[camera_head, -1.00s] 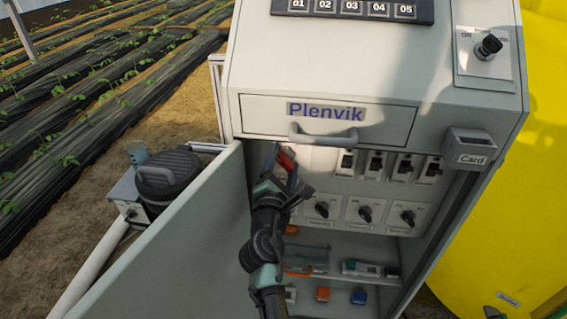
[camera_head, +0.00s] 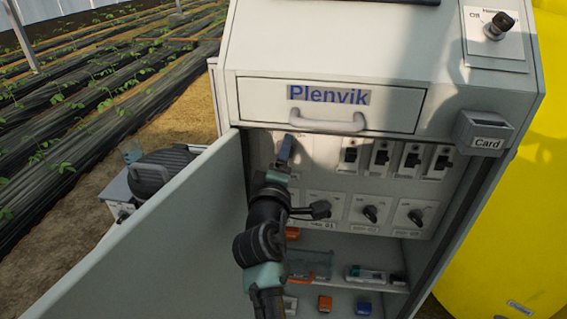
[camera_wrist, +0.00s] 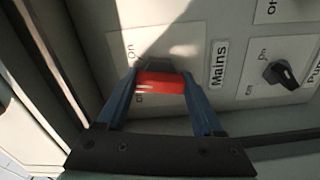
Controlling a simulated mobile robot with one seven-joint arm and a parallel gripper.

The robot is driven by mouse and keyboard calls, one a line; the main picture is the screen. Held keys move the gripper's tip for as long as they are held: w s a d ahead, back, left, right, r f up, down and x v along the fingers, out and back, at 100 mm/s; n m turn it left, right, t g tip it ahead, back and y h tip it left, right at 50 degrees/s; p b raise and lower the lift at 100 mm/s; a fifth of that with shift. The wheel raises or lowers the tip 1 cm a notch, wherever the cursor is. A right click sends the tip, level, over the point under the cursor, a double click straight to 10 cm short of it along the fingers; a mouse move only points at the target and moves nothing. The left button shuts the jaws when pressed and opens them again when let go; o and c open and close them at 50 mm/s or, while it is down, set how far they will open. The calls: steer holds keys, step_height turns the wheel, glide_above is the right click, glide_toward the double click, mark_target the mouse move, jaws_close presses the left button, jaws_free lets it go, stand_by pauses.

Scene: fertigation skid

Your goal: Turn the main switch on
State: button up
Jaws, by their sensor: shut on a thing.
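The main switch's red handle (camera_wrist: 162,84) sits between the two blue fingers of my gripper (camera_wrist: 161,78) in the wrist view, on a dark mount against the pale panel. My gripper is shut on this handle. The label "Mains" (camera_wrist: 219,64) is beside it, and an "On" mark (camera_wrist: 131,51) shows on its plate. In the head view my gripper (camera_head: 286,148) reaches the upper left of the open cabinet's panel. My fingers hide the handle there. The handle's exact setting is hard to tell.
The open cabinet door (camera_head: 185,235) stands close left of my arm. A drawer (camera_head: 400,108) with a bar handle (camera_head: 328,122) juts out just above. Black breakers (camera_head: 381,155) and rotary switches (camera_head: 370,213) are to the right. A shelf below holds small items (camera_head: 325,303).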

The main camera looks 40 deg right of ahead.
steer(key=m+b, duration=0.2)
steer(key=m, duration=0.2)
steer(key=shift+f+b, duration=0.2)
steer(key=shift+b, duration=0.1)
steer(key=shift+r+m+b, duration=0.1)
steer(key=shift+m+b, duration=0.55)
steer(key=shift+m, duration=0.65)
steer(key=o, duration=1.4)
steer(key=shift+c, duration=0.2)
steer(key=shift+a+r, duration=0.1)
steer(key=v, duration=1.2)
steer(key=shift+s+a+p, duration=0.25)
steer(key=shift+s+p, duration=0.05)
steer(key=shift+s, duration=0.05)
